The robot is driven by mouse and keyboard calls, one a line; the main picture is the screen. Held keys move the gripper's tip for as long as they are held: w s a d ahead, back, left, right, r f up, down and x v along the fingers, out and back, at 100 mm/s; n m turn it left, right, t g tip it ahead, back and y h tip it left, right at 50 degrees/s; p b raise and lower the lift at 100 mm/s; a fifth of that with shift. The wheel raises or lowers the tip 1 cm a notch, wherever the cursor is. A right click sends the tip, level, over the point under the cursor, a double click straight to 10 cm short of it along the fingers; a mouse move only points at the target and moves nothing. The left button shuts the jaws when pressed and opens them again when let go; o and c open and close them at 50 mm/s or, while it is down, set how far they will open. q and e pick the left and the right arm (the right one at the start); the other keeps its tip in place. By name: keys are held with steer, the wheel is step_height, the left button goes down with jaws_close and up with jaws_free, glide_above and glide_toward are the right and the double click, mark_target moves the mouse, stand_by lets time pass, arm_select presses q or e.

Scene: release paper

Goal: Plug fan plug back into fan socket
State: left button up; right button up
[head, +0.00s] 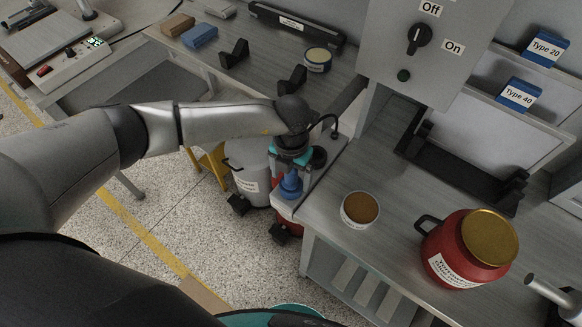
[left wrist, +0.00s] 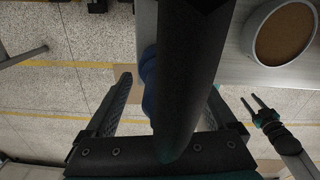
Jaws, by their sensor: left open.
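A blue fan plug (head: 291,184) stands at a narrow grey ledge by the left end of the workbench in the head view. My left gripper (head: 290,168) reaches down over it from above. In the left wrist view, its two ribbed fingers (left wrist: 169,92) are open, with part of the blue plug (left wrist: 149,82) between them. A dark bar crosses that view and hides much of the plug. I cannot tell whether the fingers touch it or whether it is seated; the socket is not clearly visible. My right gripper (left wrist: 257,106) appears in the left wrist view, with its fingers apart and empty.
On the bench stand a small round container (head: 360,209) and a red pot with a gold lid (head: 470,247). A grey switch box (head: 424,60) rises behind. A white bucket (head: 247,160) stands below, left of the gripper. Floor at the left is mostly clear.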

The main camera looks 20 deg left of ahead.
arm_select(q)
step_height(320, 180, up, 15)
stand_by(0.4)
stand_by(0.4)
